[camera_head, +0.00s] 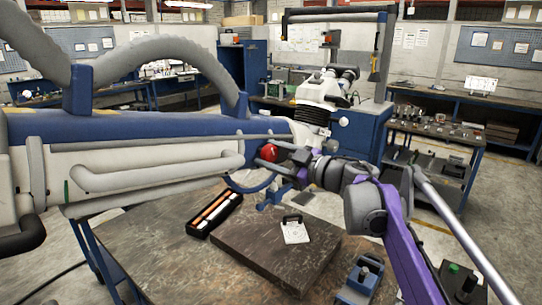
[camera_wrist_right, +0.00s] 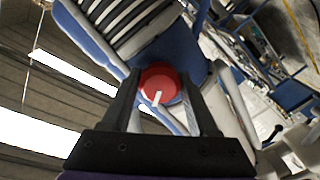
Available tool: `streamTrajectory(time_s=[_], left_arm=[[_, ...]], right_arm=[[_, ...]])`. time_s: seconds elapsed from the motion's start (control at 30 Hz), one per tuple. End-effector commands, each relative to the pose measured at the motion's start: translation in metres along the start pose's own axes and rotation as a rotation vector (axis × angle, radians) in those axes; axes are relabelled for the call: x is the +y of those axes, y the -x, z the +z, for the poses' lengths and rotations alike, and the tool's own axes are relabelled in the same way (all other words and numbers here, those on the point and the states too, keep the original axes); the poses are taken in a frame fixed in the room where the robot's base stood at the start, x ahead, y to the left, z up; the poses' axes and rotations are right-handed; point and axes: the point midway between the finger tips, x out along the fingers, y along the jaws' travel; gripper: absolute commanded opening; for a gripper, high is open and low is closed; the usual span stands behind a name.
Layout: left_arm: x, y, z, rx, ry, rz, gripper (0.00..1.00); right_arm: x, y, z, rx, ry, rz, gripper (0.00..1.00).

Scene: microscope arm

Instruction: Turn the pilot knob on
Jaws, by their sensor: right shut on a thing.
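The red pilot knob (camera_head: 267,153) sits on the near right end of the large blue and white microscope arm (camera_head: 150,130). In the right wrist view the knob (camera_wrist_right: 159,82) shows a white pointer mark aimed toward the gripper base. My right gripper (camera_head: 272,154) reaches in from the right and is shut on the knob. Its two dark fingers (camera_wrist_right: 160,95) stand on either side of the knob in the right wrist view. My left gripper is in neither view.
Below is a workbench (camera_head: 150,245) with a dark flat slab (camera_head: 270,250), a black tray with orange-and-white sticks (camera_head: 214,213) and a small white tag (camera_head: 295,230). A blue device (camera_head: 362,275) stands at the front right. A white microscope (camera_head: 320,90) is behind.

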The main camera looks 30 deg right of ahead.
Motion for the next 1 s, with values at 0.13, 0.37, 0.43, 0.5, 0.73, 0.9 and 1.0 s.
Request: streamTrajectory(time_s=[0.13,0.37,0.43,0.5,0.73,0.9,1.0], left_arm=[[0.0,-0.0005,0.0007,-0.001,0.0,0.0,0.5],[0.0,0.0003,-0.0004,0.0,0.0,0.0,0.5],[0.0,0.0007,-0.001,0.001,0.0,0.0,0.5],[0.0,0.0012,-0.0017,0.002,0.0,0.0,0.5],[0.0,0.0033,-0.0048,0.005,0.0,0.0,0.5],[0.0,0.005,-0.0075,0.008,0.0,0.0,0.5],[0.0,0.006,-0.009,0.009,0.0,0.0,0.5]], right_arm=[[0.0,0.0,0.0001,0.0,0.139,0.0,0.04],[0.0003,0.0,-0.0002,0.0,0.357,0.0,0.04],[0.0004,0.0001,-0.0003,0.0,0.424,0.0,0.04],[0.0005,0.0001,-0.0004,0.0,0.49,0.0,0.04],[0.0007,0.0,-0.0008,0.0,0.708,0.001,0.04],[0.0009,0.0,-0.001,0.0,0.859,0.001,0.04],[0.0009,0.0,-0.001,0.0,0.938,0.001,0.04]])
